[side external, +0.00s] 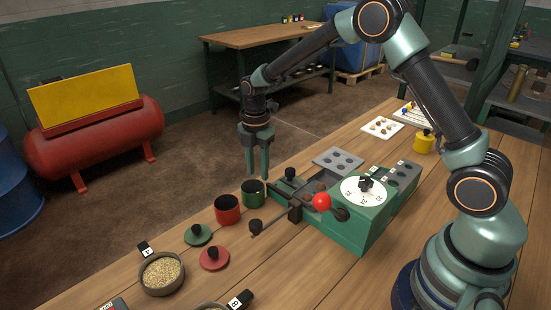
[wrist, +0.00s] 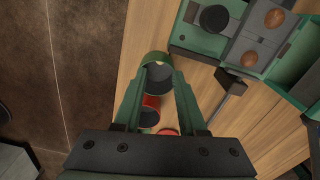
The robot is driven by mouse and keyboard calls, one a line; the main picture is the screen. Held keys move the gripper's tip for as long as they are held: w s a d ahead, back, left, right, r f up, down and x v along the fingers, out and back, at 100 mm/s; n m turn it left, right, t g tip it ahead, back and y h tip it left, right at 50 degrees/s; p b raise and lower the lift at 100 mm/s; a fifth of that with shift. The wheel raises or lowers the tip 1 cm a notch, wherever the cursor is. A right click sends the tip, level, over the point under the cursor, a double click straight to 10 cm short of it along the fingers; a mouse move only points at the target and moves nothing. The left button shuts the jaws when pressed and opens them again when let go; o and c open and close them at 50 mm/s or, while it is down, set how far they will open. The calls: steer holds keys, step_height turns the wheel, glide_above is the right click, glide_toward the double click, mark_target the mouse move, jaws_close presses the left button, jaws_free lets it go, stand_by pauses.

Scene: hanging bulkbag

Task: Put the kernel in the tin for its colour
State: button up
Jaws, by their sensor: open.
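My gripper (side external: 257,172) is open, pointing down just above the green tin (side external: 253,196). No kernel shows between its fingers. Two brown kernels, one (wrist: 275,18) and another (wrist: 250,57), sit in grey parts of the green machine (side external: 362,222). I cannot tell which kernel the task means.
A green lid (side external: 198,235) and a red lid (side external: 213,257) lie left of the tins. A bowl of grain (side external: 162,274) stands nearer the front. A white card with kernels (side external: 382,127) lies behind.

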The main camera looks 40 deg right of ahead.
step_height(320, 180, up, 11)
steer(key=shift+f, duration=0.15)
steer(key=s+d+r+m+t, duration=0.1)
steer(key=s+r+m+t, duration=0.2)
steer(key=s+r+m, duration=0.55)
steer(key=s+f+m+t, duration=0.1)
steer(key=s+m+t, duration=0.1)
steer(key=s+m, duration=0.9)
steer(key=shift+d+f+m+t, duration=0.2)
steer(key=shift+d+m+t, duration=0.15)
steer(key=shift+d, duration=0.1)
stand_by(0.9)
